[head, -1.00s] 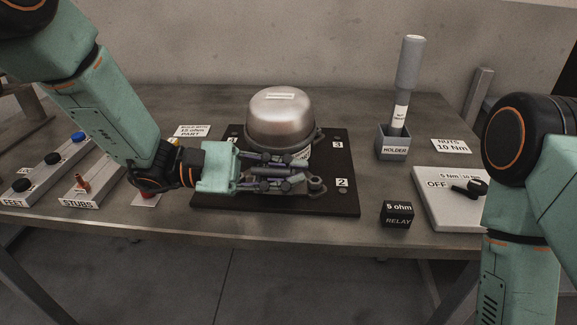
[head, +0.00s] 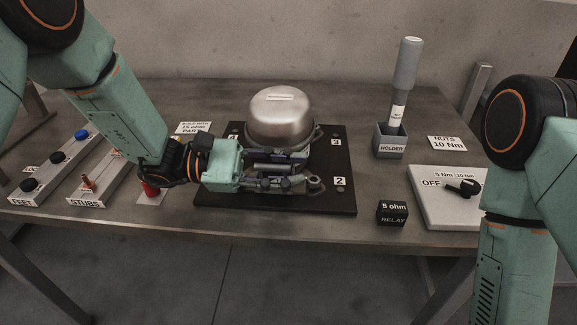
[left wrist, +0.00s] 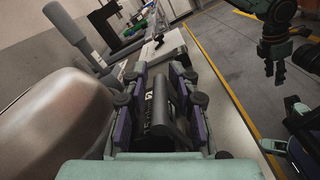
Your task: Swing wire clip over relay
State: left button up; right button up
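My left gripper (head: 300,170) is at the front of the domed metal compressor (head: 281,116), its fingers pointing right. In the left wrist view its two purple-padded fingers (left wrist: 162,85) stand apart, with a black labelled block (left wrist: 157,100), which looks like a relay, between them. I cannot tell whether the pads touch it. Another black relay (head: 392,213), marked 5 ohm, stands on the table to the right.
The compressor stands on a dark numbered plate (head: 338,199). To the right are a grey holder (head: 390,142) with an upright tool (head: 406,65) and a white board (head: 440,207) with a dial. To the left are trays of feet (head: 30,188) and stubs (head: 90,198), and a red piece (head: 152,190).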

pick_arm(q)
jog(key=shift+o, duration=0.4)
jog(key=shift+s+r, duration=0.1)
jog(key=a, duration=1)
jog(key=shift+a, duration=1)
